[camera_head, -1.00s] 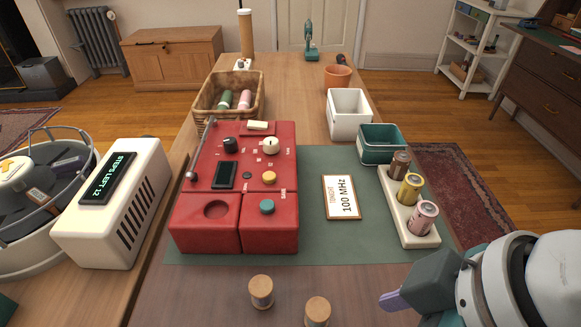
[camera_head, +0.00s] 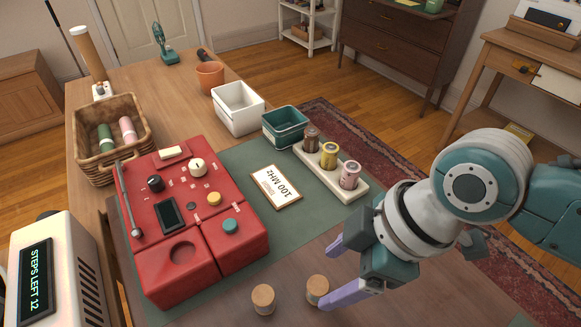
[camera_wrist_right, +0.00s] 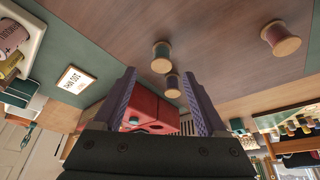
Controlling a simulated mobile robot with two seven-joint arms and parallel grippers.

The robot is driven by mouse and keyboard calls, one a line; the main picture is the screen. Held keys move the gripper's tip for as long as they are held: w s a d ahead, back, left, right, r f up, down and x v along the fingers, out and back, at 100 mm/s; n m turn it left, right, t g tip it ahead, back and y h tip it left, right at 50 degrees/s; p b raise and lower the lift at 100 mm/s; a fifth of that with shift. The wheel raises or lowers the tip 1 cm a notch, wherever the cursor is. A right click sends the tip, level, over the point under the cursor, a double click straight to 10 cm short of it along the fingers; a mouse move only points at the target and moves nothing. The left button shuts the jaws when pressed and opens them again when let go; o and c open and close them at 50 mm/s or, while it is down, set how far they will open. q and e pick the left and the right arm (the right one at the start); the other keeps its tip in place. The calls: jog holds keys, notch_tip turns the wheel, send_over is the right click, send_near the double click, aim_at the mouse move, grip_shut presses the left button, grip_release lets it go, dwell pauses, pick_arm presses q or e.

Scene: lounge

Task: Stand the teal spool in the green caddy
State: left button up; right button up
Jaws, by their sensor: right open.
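My right gripper (camera_head: 332,272) is open with two purple fingers, close to the table's near edge. Between and just beyond its fingertips (camera_wrist_right: 159,76) in the wrist view is a wooden-ended spool with dull teal thread (camera_wrist_right: 161,57). This seems to be the right one of two spools (camera_head: 317,289) in the head view, where its thread is hardly visible. A second spool (camera_head: 263,298) stands left of it, thread colour unclear. The dark green open caddy (camera_head: 285,127) stands behind the white spool rack; its inside looks empty. My left gripper is not in view.
The white rack (camera_head: 342,190) holds brown, yellow and pink spools. A white bin (camera_head: 238,108), red console (camera_head: 190,215) and card (camera_head: 276,187) stand nearby. A wicker basket (camera_head: 95,160) is at left. A mauve spool (camera_wrist_right: 280,38) shows only in the wrist view.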

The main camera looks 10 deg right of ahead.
aim_at(320, 285)
jog(key=b+x, duration=0.1)
jog(key=x, duration=0.4)
jog(key=shift+f+b, duration=0.35)
jog(key=shift+b, duration=0.05)
jog(key=shift+s, duration=0.1)
jog(key=shift+c, duration=1.4)
grip_shut()
